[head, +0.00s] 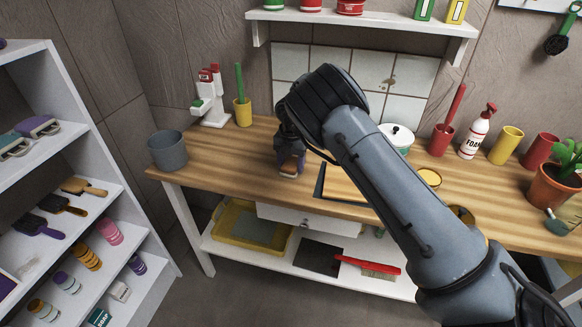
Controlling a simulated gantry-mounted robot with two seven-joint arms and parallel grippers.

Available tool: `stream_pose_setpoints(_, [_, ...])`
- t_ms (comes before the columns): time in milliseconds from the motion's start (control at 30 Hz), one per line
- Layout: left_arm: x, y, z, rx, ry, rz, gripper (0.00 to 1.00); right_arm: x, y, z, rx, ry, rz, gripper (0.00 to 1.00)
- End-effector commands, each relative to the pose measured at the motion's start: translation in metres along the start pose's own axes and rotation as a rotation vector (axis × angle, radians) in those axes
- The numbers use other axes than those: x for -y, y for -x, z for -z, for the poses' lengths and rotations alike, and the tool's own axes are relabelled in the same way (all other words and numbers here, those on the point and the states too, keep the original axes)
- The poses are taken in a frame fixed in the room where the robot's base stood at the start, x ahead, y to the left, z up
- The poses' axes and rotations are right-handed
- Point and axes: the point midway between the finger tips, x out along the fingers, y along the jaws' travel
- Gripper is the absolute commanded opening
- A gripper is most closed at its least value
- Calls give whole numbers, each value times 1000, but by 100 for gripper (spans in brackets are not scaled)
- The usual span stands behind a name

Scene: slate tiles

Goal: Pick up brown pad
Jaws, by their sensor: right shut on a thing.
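My right gripper (290,154) reaches down over the left part of the wooden counter, left of the sink. It is shut on the brown pad (289,170), a small brownish block with a pale patch low on it. The fingers cover much of the pad. I cannot tell whether its underside touches the counter or is slightly above it. My left gripper is not in view.
A grey bucket (167,151) and a yellow cup (243,112) stand on the counter to the left. A foam bottle (478,132) and several cups stand to the right. A white shelf unit (78,107) is at left. The counter around the pad is clear.

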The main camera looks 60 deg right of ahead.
Motion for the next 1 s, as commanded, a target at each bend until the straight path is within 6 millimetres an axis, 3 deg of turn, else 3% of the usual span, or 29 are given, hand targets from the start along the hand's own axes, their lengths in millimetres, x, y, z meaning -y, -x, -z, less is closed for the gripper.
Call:
stream_pose_setpoints(367, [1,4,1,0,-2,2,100,0,8,0,1,0,-1,29])
stream_pose_setpoints(667, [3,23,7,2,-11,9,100,-1,46,0,2,1,-2,29])
stream_pose_setpoints(1000, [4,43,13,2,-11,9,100,67,84,2,1,-4,2,29])
